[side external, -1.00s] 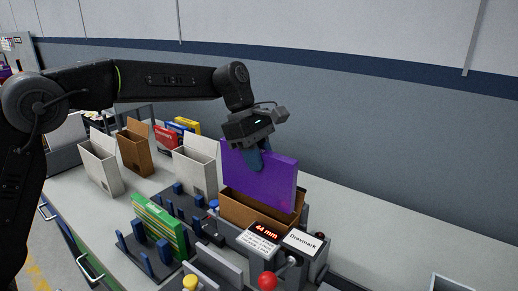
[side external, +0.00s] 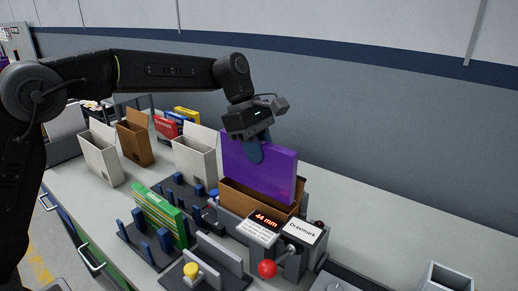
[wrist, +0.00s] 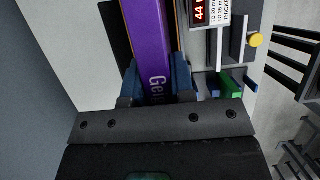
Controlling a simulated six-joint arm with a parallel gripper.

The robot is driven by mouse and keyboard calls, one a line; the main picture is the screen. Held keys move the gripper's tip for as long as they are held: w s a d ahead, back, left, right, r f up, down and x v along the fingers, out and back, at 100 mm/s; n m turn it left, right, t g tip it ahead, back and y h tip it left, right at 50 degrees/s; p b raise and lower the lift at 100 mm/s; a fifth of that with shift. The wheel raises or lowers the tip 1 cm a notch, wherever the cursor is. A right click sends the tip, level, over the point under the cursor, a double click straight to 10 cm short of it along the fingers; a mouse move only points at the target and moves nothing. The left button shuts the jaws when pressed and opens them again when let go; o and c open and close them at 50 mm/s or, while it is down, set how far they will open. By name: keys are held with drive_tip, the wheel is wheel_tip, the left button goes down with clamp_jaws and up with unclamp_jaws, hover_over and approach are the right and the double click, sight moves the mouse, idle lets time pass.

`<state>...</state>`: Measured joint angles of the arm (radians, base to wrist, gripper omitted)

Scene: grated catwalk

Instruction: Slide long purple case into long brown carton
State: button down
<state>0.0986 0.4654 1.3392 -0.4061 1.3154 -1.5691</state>
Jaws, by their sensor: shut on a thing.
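The long purple case (side external: 262,172) stands upright on edge at the long brown carton (side external: 245,204). Its lower edge appears to be at or just inside the carton's open top; the front wall hides how deep it reaches. My gripper (side external: 254,152) is shut on the case's upper edge, with blue fingers on either side. In the wrist view, the fingers (wrist: 156,85) straddle the purple case (wrist: 147,45), which shows part of its lettering. Only a thin brown strip of the carton shows beside it there.
The carton sits in a grey fixture with a "44 mm" display (side external: 266,220), a Draxmark label (side external: 304,230) and a red knob (side external: 267,269). A green box (side external: 160,215) stands in a blue-pegged rack at left. White cartons (side external: 195,158) and another brown carton (side external: 134,143) stand behind.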

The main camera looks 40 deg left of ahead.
sight(259, 180)
drive_tip(key=shift+f, duration=0.1)
idle(0.4)
drive_tip(key=shift+f, duration=4.05)
drive_tip(key=c, duration=0.9)
unclamp_jaws()
drive_tip(key=shift+r, duration=0.1)
